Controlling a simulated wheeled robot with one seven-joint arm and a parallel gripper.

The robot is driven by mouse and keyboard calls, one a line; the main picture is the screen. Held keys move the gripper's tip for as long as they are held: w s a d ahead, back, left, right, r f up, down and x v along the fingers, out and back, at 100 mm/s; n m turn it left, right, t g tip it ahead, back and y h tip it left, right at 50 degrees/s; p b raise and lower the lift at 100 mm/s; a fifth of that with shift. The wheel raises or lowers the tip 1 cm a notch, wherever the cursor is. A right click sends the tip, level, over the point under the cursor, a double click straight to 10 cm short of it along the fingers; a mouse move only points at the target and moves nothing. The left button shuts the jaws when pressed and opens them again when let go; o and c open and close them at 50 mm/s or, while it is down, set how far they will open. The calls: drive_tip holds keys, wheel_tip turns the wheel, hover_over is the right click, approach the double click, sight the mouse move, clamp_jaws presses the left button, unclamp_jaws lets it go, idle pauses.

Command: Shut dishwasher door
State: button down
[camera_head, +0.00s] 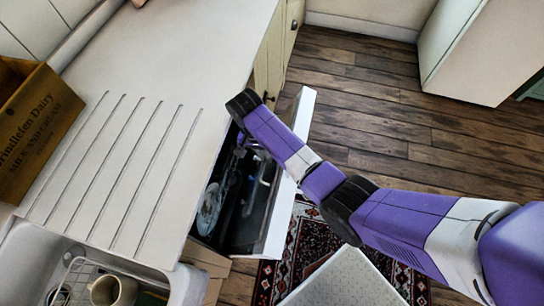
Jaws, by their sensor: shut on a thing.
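The dishwasher door (287,205) stands partly open under the counter's right edge, its pale edge running from upper right to lower left. Between it and the counter is a gap showing the dark interior, with a rack and a plate (210,207) inside. My purple and white arm reaches in from the lower right, across the door's upper part, to a dark joint at the counter edge. Below that joint, small purple parts show in the gap. My gripper's fingers cannot be made out; the arm and the counter edge hide that area.
The white counter (180,75) with a grooved drainer lies on the left. A wooden crate (35,120) stands on it, and a sink (40,250) with a rack and a mug (112,290) is at lower left. A patterned rug (312,245) lies beyond the door. Wooden floor is clear at right.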

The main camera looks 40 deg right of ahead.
drive_tip(key=shift+s+a+f, duration=0.15)
drive_tip(key=shift+a+f, duration=0.1)
drive_tip(key=c, duration=1.5)
unclamp_jaws()
drive_tip(key=shift+d+r, duration=0.1)
drive_tip(key=shift+r, duration=0.15)
